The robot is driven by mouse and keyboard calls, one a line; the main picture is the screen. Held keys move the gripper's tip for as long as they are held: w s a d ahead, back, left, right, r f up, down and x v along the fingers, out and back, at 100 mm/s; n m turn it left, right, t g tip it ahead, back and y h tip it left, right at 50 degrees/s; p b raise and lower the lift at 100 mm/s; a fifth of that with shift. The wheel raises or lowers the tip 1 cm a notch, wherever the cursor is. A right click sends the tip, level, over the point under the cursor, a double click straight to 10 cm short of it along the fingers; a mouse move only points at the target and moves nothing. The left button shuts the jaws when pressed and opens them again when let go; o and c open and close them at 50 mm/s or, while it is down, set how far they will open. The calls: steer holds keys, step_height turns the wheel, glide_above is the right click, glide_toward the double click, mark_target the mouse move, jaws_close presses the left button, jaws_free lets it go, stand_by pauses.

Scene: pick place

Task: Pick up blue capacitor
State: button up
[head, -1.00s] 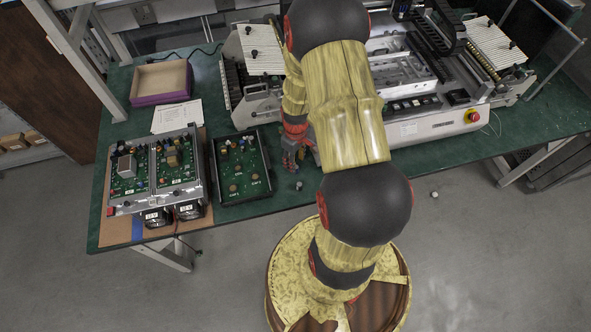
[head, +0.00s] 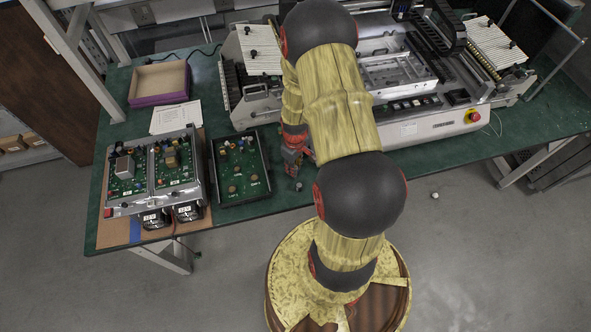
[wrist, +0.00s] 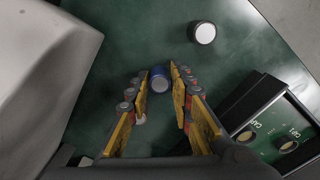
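The blue capacitor (wrist: 159,82) stands on the green table in the wrist view, with its grey-blue round top towards the camera. My gripper (wrist: 159,73) is open, with one yellow-and-grey finger on each side of the capacitor near the fingertips. Whether either finger touches it is not clear. In the head view my gripper (head: 293,162) is low over the table, just right of the black-framed board. There the blue capacitor cannot be made out, as my arm and gripper crowd that spot.
A dark cylinder with a white top (wrist: 204,33) stands nearby, towards the table's front edge. The black-framed circuit board (head: 240,168) is close on the left. A large white machine (head: 430,123) stands right. A small pale cylinder (head: 435,195) lies on the floor.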

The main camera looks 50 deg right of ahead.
steer(key=c, duration=0.4)
steer(key=shift+r, duration=0.1)
